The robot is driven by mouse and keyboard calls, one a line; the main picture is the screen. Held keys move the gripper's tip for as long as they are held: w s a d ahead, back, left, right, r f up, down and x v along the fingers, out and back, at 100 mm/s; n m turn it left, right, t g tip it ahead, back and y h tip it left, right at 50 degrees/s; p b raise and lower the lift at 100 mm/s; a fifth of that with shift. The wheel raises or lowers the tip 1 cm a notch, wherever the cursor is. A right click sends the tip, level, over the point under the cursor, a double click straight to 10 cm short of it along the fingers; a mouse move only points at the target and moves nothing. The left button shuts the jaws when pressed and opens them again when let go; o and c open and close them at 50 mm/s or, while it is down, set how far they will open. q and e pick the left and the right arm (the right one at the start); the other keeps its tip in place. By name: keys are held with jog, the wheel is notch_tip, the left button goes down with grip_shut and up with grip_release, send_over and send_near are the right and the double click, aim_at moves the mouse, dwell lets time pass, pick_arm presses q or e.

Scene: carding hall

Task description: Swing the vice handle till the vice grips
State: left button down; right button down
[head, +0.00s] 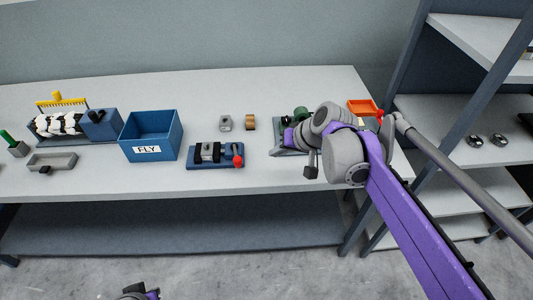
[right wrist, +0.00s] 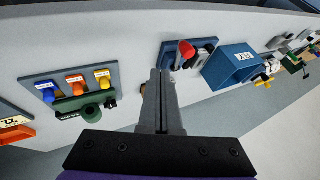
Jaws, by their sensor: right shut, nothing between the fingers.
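The vice (head: 206,164) has a blue base and dark jaws, and stands near the bench's front edge. A grey piece (head: 210,151) sits between the jaws; whether they touch it is too small to tell. The vice handle has a red end (head: 238,160) at the vice's right side. It also shows as a red handle in the right wrist view (right wrist: 187,50). My right gripper (right wrist: 161,72) is shut and empty, its fingertips appearing just short of the vice in that view. My wrist hides much of this hand in the head view. My left gripper cannot be made out.
A blue FLY bin (head: 151,135) stands left of the vice. A grey block (head: 225,123) and a brown ring (head: 250,122) lie behind it. A panel with coloured knobs (right wrist: 72,83) stands to its right, partly behind my wrist. An orange tray (head: 362,106) is farther right.

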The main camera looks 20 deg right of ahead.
aim_at(240, 163)
jog(key=w+a+f, duration=0.5)
jog(key=a+f, duration=0.1)
jog(key=shift+w+f, duration=0.3)
jog(key=shift+w, duration=0.05)
jog(key=shift+a, duration=0.1)
jog(key=shift+s+a, duration=0.15)
jog(key=shift+a, duration=0.95)
jog(key=shift+f, duration=0.1)
